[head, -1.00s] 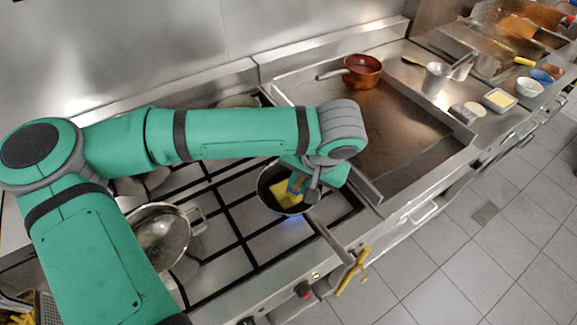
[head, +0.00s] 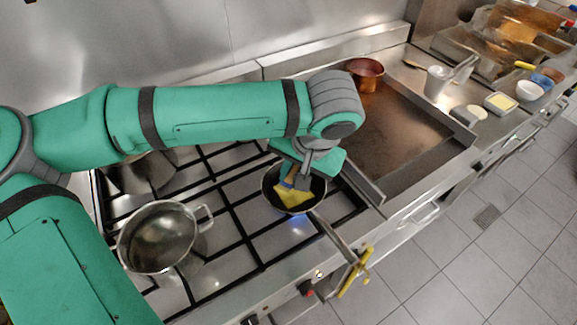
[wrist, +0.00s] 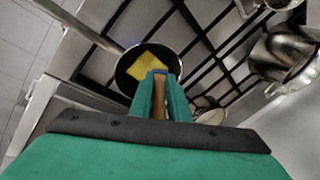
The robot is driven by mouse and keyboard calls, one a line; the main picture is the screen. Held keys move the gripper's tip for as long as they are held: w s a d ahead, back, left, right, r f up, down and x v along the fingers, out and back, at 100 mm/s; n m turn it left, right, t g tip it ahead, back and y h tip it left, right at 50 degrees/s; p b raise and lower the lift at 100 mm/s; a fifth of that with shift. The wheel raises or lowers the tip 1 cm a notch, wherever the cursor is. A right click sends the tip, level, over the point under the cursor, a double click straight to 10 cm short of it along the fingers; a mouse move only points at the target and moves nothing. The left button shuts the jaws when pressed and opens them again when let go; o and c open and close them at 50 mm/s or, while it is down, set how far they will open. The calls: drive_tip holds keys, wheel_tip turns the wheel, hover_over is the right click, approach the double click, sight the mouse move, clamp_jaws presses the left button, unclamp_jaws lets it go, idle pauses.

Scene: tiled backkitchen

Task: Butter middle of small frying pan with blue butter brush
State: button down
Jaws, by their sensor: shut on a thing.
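The small dark frying pan (head: 311,204) sits on the stove grate over a lit blue flame, its handle pointing to the front edge. It also shows in the wrist view (wrist: 124,73). A yellow patch (head: 293,199) lies in the pan's middle. My gripper (wrist: 160,92) is shut on the wooden handle of the butter brush (wrist: 160,105), whose blue band (wrist: 160,72) shows just beyond the fingertips. The brush points down into the pan. I cannot tell where its bristles end and the yellow patch begins, or whether they touch the pan bottom.
A steel pot (head: 160,237) stands on the grate left of the pan. A flat griddle (head: 395,135) lies to the right, with a copper saucepan (head: 366,74) at its back. A yellow-handled tool (head: 353,275) is at the stove's front edge by the pan handle.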

drive_tip(key=shift+w+d+r, duration=0.1)
drive_tip(key=shift+w+r, duration=0.05)
drive_tip(key=shift+r, duration=0.6)
drive_tip(key=shift+s+r, duration=0.2)
drive_tip(key=shift+r, duration=0.2)
